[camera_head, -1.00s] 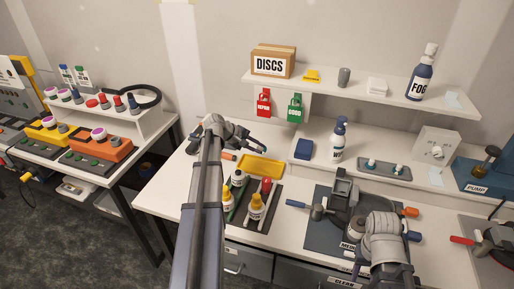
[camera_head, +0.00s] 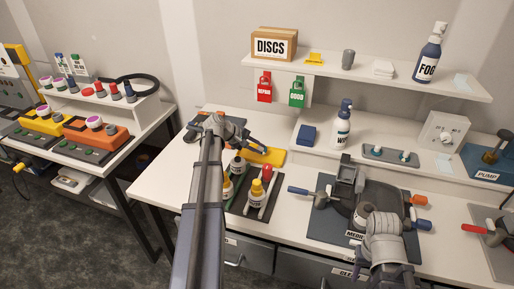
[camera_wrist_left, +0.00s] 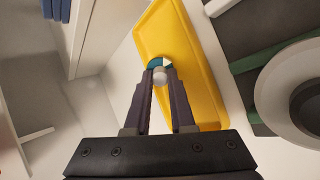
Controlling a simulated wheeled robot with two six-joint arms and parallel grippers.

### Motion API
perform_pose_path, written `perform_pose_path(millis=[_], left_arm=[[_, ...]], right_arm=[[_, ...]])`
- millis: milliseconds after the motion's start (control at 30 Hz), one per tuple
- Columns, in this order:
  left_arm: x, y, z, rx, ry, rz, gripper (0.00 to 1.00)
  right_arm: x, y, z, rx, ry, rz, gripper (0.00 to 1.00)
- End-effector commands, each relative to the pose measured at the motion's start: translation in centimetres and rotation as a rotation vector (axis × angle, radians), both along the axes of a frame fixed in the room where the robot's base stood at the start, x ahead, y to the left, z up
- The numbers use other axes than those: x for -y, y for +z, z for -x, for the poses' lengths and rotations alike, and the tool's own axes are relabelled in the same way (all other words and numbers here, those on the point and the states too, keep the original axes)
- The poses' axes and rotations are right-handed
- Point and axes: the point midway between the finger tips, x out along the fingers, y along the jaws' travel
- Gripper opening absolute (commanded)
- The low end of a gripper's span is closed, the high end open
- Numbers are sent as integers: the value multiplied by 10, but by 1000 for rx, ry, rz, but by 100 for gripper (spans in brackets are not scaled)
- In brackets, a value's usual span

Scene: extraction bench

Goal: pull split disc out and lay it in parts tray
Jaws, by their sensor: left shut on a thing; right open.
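My left gripper (camera_head: 264,149) is shut on a small teal and whitish piece, apparently the split disc; the left wrist view shows the disc (camera_wrist_left: 155,63) between the fingertips. The disc is too small to make out in the head view. The yellow parts tray (camera_head: 262,156) lies beneath the fingertips, and its bare floor (camera_wrist_left: 190,65) shows in the wrist view. I cannot tell whether the disc touches it. My right gripper is open near the grey clamp device (camera_head: 346,186), its fingers largely hidden by its wrist.
Several small bottles (camera_head: 256,191) stand on a dark mat close to the tray's front. The white bench (camera_head: 160,180) is clear to the left of my left arm.

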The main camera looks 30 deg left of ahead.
Motion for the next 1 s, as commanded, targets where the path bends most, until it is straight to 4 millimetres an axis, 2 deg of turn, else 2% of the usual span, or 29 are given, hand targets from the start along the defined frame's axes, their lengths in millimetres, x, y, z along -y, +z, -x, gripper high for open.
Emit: perform_pose_path(millis=[733, 767, 1000], left_arm=[[0, -11, 0, 0, 0, 0, 0], [0, -9, 0, 0, 0, 0, 26], [0, -9, 0, 0, 0, 0, 53]], right_arm=[[0, -11, 0, 0, 0, 0, 50], [0, -9, 0, 0, 0, 0, 50], [0, -9, 0, 0, 0, 0, 50]])
